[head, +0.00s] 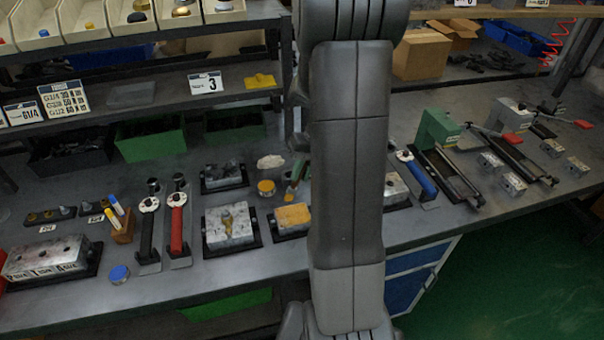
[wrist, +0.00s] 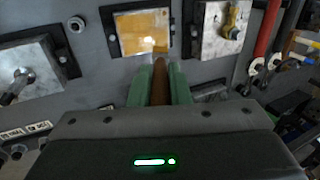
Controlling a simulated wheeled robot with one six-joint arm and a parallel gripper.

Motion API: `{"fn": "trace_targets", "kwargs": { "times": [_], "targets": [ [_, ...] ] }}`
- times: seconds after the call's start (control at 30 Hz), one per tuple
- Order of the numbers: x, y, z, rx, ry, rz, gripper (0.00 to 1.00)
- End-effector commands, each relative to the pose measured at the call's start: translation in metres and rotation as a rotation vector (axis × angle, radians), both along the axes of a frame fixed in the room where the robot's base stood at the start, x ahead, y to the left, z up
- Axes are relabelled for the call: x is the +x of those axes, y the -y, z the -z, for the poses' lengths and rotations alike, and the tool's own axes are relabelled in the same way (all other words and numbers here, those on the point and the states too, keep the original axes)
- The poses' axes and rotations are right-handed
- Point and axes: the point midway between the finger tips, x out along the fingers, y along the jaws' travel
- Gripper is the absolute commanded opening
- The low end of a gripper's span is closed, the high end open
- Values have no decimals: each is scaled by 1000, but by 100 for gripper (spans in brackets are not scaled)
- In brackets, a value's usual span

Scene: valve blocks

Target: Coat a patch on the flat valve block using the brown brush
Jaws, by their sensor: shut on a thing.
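The flat valve block (head: 292,217) sits in a black tray on the bench, partly hidden by my arm. An orange-yellow layer covers much of its top. In the wrist view the block (wrist: 142,32) lies just ahead of my fingers, with a pale bright spot low on the layer. My gripper (wrist: 160,72) has green fingers shut on the brown brush (wrist: 159,88). The brush's front end points at the block's near edge; whether it touches cannot be told. In the head view my arm hides most of the gripper.
A block with a brass fitting (head: 229,224) stands left of the flat block. Red (head: 177,224) and black-handled (head: 147,230) wrenches lie further left. A blue-lidded jar (head: 119,274) stands near the front edge.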

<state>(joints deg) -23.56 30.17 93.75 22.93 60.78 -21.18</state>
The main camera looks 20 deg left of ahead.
Motion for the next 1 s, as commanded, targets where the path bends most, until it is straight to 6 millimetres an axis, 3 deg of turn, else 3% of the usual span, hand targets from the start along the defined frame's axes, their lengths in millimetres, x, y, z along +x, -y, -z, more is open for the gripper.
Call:
{"fn": "trace_targets", "kwargs": {
  "times": [0.1, 0.47, 0.8, 1.0],
  "targets": [
    [0, 0, -14, 1, 1, -1, 0],
    [0, 0, -15, 0, 0, -1, 0],
    [0, 0, -43, 0, 0, -1, 0],
    [0, 0, -44, 0, 0, -1, 0]
  ]
}}
